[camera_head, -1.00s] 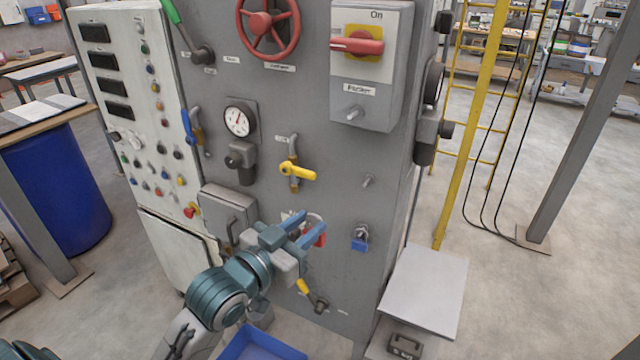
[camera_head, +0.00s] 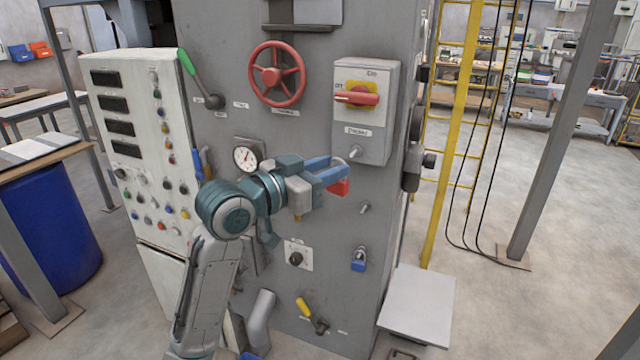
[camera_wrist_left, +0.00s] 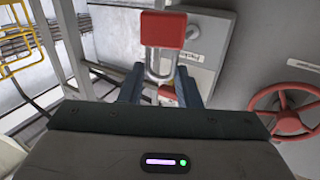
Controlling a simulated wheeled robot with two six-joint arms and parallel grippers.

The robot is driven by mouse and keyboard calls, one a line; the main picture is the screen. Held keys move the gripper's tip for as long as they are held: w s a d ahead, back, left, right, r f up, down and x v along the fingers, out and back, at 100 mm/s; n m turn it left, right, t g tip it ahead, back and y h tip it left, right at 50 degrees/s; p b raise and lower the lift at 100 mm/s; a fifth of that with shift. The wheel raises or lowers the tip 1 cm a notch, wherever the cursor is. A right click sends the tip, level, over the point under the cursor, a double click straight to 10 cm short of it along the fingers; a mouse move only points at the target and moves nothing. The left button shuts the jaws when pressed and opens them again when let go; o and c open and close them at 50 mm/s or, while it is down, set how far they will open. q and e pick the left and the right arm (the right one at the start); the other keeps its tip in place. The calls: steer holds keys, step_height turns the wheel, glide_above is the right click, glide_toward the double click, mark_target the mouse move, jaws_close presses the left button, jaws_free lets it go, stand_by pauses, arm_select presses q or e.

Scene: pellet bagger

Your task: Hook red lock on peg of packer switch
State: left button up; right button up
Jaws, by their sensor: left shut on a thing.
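The packer switch is a grey-white box (camera_head: 375,128) on the cabinet's front, with a red handle (camera_head: 357,98) on a yellow plate. Its metal peg (camera_head: 355,151) sticks out below the label and looks bare. My left gripper (camera_head: 338,172) is shut on the red lock (camera_head: 339,188), just below and left of the peg, apart from it. In the left wrist view, the red lock body (camera_wrist_left: 163,28) and its silver shackle (camera_wrist_left: 160,68) show at the fingers. The switch box (camera_wrist_left: 208,48) is behind it. My right gripper is not in view.
A red handwheel (camera_head: 277,74) is left of the switch. Below are a bare stud (camera_head: 364,208) and a blue lock (camera_head: 358,260) on the panel. A gauge (camera_head: 245,155) sits behind my left arm. A yellow ladder (camera_head: 450,140) stands to the right.

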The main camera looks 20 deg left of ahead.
arm_select(q)
steer(key=shift+w+f+b, duration=0.2)
steer(key=shift+w+b, duration=0.1)
steer(key=shift+w, duration=0.8)
steer(key=shift+w+d+f+b, duration=0.1)
steer(key=shift+w+f+b, duration=0.2)
steer(key=shift+w, duration=0.85)
steer(key=shift+w+f+b, duration=0.15)
steer(key=shift+w+b, duration=0.2)
steer(key=shift+w, duration=0.85)
steer(key=shift+w+d+f+b, duration=0.1)
steer(key=shift+w+f+b, duration=0.2)
steer(key=shift+w, duration=0.85)
steer(key=shift+r, duration=0.1)
steer(key=o, duration=1)
steer(key=shift+o, duration=0.2)
